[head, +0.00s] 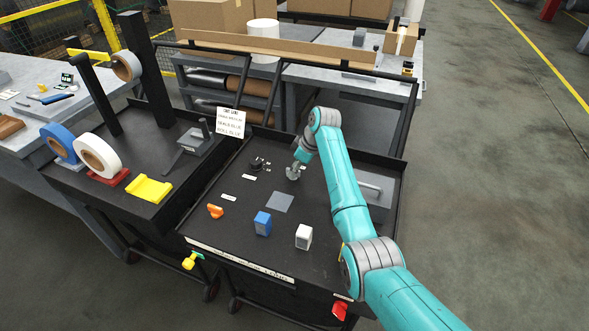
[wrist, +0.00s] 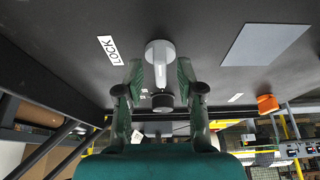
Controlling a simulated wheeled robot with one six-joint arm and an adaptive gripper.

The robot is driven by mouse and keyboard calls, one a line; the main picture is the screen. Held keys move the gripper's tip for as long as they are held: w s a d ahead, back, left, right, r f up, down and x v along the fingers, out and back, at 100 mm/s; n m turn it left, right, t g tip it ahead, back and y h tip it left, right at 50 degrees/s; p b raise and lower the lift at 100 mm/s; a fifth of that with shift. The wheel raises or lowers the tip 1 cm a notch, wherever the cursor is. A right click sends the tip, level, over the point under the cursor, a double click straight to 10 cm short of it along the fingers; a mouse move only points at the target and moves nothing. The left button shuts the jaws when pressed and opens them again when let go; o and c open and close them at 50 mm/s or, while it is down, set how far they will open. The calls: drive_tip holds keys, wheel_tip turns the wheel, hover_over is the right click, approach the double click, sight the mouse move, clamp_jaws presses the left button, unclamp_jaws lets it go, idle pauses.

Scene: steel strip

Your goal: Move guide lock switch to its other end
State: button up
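The guide lock switch (wrist: 160,52) is a light grey knob with a short lever, next to a white LOCK label (wrist: 110,50) in the wrist view. In the head view the switch (head: 292,174) shows just below my gripper (head: 298,160), partly covered by it. In the wrist view my gripper (wrist: 160,70) is open, with one green finger on each side of the lever. Gaps show between the fingers and the lever, so I see no grip on it. The lever points down in the wrist view, toward my palm.
A black knob (head: 257,163) stands left of the switch on the dark panel (head: 240,225). A grey square (head: 280,202), orange handle (head: 215,211), blue block (head: 263,223) and white block (head: 303,236) are nearer. A metal handle (head: 372,190) lies right, beyond my arm.

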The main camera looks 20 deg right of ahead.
drive_tip(key=shift+a+f, duration=0.1)
drive_tip(key=shift+f, duration=0.15)
clamp_jaws()
drive_tip(key=shift+m, duration=0.3)
drive_tip(key=m+h, duration=0.1)
drive_tip(key=m, duration=0.1)
drive_tip(key=shift+a+m+t, duration=0.15)
drive_tip(key=shift+m+t, duration=0.25)
drive_tip(key=m+h, duration=0.1)
drive_tip(key=m, duration=0.2)
drive_tip(key=shift+m+t, duration=0.3)
drive_tip(key=m+h, duration=0.1)
drive_tip(key=m, duration=0.2)
drive_tip(key=m+h, duration=0.2)
drive_tip(key=m, duration=0.1)
drive_tip(key=shift+a+m, duration=0.15)
drive_tip(key=shift+m, duration=0.25)
